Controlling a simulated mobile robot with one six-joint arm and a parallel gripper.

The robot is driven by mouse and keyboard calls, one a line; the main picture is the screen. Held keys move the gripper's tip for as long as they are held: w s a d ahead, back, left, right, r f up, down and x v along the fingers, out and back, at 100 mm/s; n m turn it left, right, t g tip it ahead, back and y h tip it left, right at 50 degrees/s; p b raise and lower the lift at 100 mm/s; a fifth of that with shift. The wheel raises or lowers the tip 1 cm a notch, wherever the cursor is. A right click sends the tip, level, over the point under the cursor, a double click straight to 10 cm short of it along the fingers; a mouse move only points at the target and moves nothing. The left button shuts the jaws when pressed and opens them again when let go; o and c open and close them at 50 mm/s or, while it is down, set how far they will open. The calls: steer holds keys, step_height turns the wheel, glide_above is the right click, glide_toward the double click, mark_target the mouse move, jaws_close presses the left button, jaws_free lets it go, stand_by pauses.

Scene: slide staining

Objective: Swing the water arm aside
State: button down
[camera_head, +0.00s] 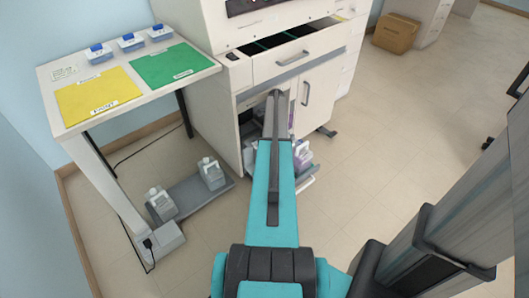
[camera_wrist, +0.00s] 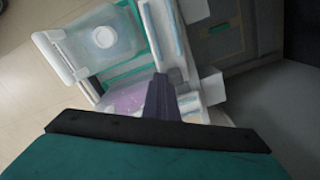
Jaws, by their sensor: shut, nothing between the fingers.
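My arm reaches into the open lower cabinet of the large white machine (camera_head: 225,110). In the wrist view my gripper (camera_wrist: 161,80) shows as dark, narrow fingers held together, shut and empty. Just beyond the fingertips is a white upright piece with blue strips (camera_wrist: 165,35); I cannot tell whether it is the water arm or whether the fingers touch it. To its left is a translucent white container with a round cap (camera_wrist: 104,37), beside a teal strip. Purple liquid (camera_wrist: 124,100) shows below. In the head view my own arm hides most of the cabinet inside.
An open drawer (camera_head: 290,55) juts out above the cabinet. At left is a table with yellow (camera_head: 97,95) and green (camera_head: 172,64) mats.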

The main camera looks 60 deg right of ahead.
steer(key=shift+s+d+f, duration=0.1)
steer(key=shift+s+f, duration=0.25)
steer(key=shift+f, duration=0.2)
step_height(320, 180, up, 8)
steer(key=p, duration=0.4)
steer(key=shift+w+d, duration=0.15)
steer(key=shift+w, duration=0.25)
stand_by(0.6)
steer(key=shift+s+f, duration=0.1)
steer(key=shift+f, duration=0.15)
steer(key=f+b, duration=0.1)
steer(key=s+f+b, duration=0.1)
steer(key=shift+a+f+b, duration=0.15)
steer(key=shift+a+b, duration=0.05)
steer(key=shift+b, duration=0.15)
stand_by(0.5)
steer(key=shift+s, duration=0.1)
